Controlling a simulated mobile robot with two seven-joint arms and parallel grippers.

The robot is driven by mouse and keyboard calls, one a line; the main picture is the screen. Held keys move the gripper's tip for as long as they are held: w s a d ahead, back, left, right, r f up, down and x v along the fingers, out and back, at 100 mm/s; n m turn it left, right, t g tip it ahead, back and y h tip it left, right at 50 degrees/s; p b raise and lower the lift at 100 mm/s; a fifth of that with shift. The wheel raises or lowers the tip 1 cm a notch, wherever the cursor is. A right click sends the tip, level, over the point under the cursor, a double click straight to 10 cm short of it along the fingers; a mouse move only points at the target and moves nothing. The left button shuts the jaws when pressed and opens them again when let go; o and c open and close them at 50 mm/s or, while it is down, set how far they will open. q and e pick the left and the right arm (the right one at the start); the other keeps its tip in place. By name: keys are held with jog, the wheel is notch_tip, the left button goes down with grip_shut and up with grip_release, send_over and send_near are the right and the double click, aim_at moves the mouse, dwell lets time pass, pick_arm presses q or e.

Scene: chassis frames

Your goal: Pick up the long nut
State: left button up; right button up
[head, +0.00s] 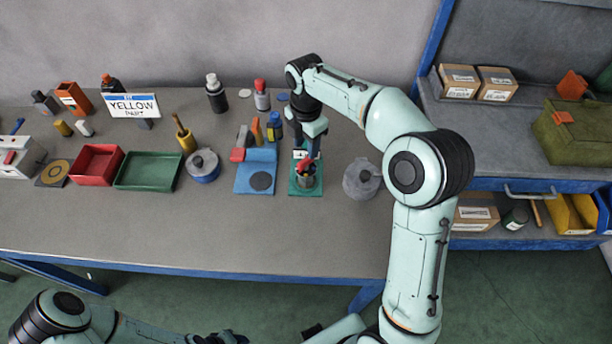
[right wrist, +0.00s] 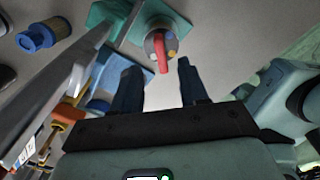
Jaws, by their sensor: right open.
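I cannot tell for sure which thing is the long nut. My right gripper (head: 308,152) points down over a teal base (head: 292,189) on the workbench, with a small round piece with red and yellow parts (head: 306,175) just below it. In the right wrist view, the gripper (right wrist: 158,66) is open, its two dark fingers apart with nothing between them. The round piece with its red bar (right wrist: 161,50) shows beyond the fingertips, on the teal base (right wrist: 103,13). My left arm shows at the bottom left of the head view; a dark part at its end is cut off by the edge.
Further left are a blue pot (head: 203,167), a green tray (head: 147,171) and a red tray (head: 97,164). The bench's front strip is clear.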

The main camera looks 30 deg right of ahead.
aim_at(306, 159)
jog(key=shift+w+f, duration=0.1)
jog(key=shift+f, duration=0.6)
jog(key=f, duration=0.5)
jog(key=shift+s+f+b, duration=0.1)
jog(key=shift+s+b, duration=0.1)
jog(key=shift+b, duration=0.2)
jog(key=shift+a, duration=0.1)
grip_shut()
dwell(0.4)
